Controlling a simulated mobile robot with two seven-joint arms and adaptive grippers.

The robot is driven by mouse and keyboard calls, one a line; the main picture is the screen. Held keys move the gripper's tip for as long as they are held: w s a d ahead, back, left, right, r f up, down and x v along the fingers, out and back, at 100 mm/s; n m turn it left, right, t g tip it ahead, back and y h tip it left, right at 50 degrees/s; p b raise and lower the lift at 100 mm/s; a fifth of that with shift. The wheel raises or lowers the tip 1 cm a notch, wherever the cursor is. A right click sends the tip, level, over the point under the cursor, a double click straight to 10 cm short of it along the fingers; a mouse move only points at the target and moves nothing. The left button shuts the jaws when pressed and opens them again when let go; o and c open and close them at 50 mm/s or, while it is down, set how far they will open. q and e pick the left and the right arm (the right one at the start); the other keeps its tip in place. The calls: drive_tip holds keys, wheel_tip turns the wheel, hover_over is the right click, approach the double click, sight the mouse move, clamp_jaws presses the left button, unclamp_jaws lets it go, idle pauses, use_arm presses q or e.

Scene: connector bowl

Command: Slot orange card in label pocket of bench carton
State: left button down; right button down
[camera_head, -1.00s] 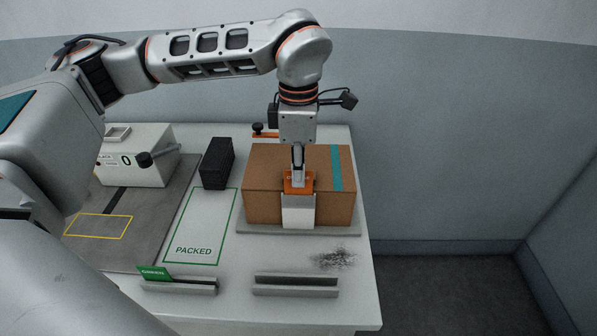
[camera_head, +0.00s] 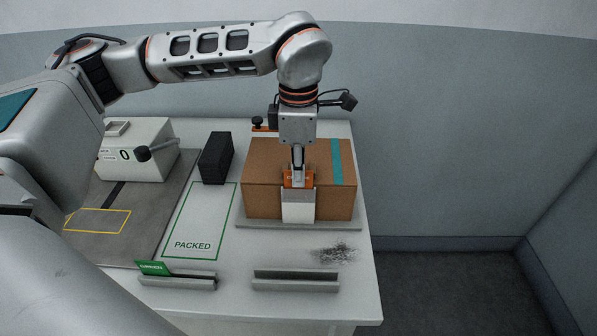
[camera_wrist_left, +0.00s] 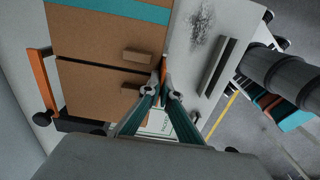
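The brown bench carton (camera_head: 265,180) with a teal stripe sits on a grey plate on the table. A white label pocket (camera_head: 298,207) is on its front face. The orange card (camera_head: 291,182) stands upright at the pocket, its lower part hidden behind the pocket's front. My left gripper (camera_head: 298,180) points down from above, shut on the card's upper part. In the left wrist view the fingers (camera_wrist_left: 162,92) come together on the thin card edge (camera_wrist_left: 163,70), beside the carton (camera_wrist_left: 105,50). My right gripper is not in view.
A green card (camera_head: 152,268) stands in a holder (camera_head: 178,283) at the front left; another holder (camera_head: 295,281) beside it is empty. A black block (camera_head: 215,158), a white box with a lever (camera_head: 135,155) and the green PACKED outline (camera_head: 197,257) lie left. A dark speckled patch (camera_head: 335,252) is front right.

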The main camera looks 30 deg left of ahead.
use_arm(q)
drive_tip(key=shift+f, duration=0.35)
drive_tip(key=c, duration=2.2)
unclamp_jaws()
wheel_tip(320, 180, up, 12)
drive_tip(key=shift+r, duration=0.1)
